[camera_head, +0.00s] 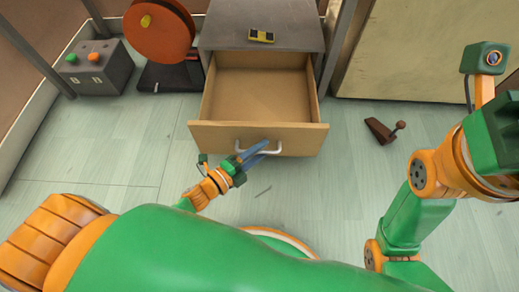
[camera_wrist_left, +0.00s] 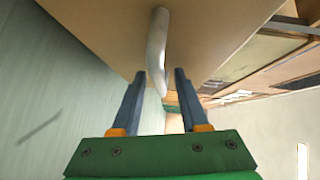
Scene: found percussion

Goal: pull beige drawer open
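The beige drawer (camera_head: 258,138) is pulled well out of a grey-topped cabinet (camera_head: 262,25) in the head view, and its inside looks empty. A pale curved handle (camera_head: 273,150) sits on its front panel; the handle also shows in the left wrist view (camera_wrist_left: 156,50). My left gripper (camera_head: 262,147) is at the handle, low in front of the panel. In the left wrist view its two blue fingers (camera_wrist_left: 159,75) are apart, with the handle between their tips and gaps visible. My right arm shows at the right, but its fingers are out of view.
A small yellow and black object (camera_head: 261,36) lies on the cabinet top. A grey box with coloured knobs (camera_head: 97,67) and an orange disc on a stand (camera_head: 158,30) are at the left. A brown wedge-shaped object (camera_head: 381,130) lies on the floor at the right.

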